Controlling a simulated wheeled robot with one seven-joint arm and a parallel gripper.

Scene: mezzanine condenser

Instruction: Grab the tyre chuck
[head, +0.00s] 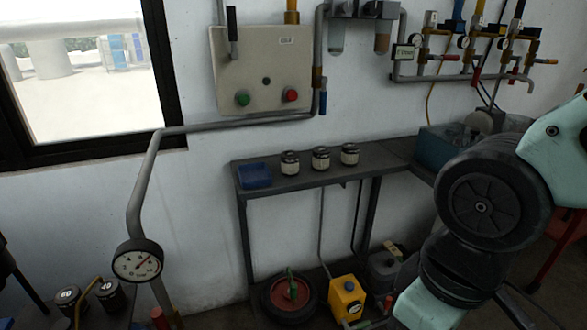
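I cannot pick out a tyre chuck for certain in the head view. A yellow curved piece (84,296) lies between two dark round jars at the lower left, but I cannot tell what it is. My arm, with mint-green and black links, fills the right side. It runs down out of the bottom edge, and my gripper is not in view.
A dark wall shelf (330,169) carries a blue tray (255,175) and three small jars (321,158). Below stand a red wheel-like reel (288,296) and a yellow container (346,298). A pressure gauge (138,262) on a grey pipe stands at left.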

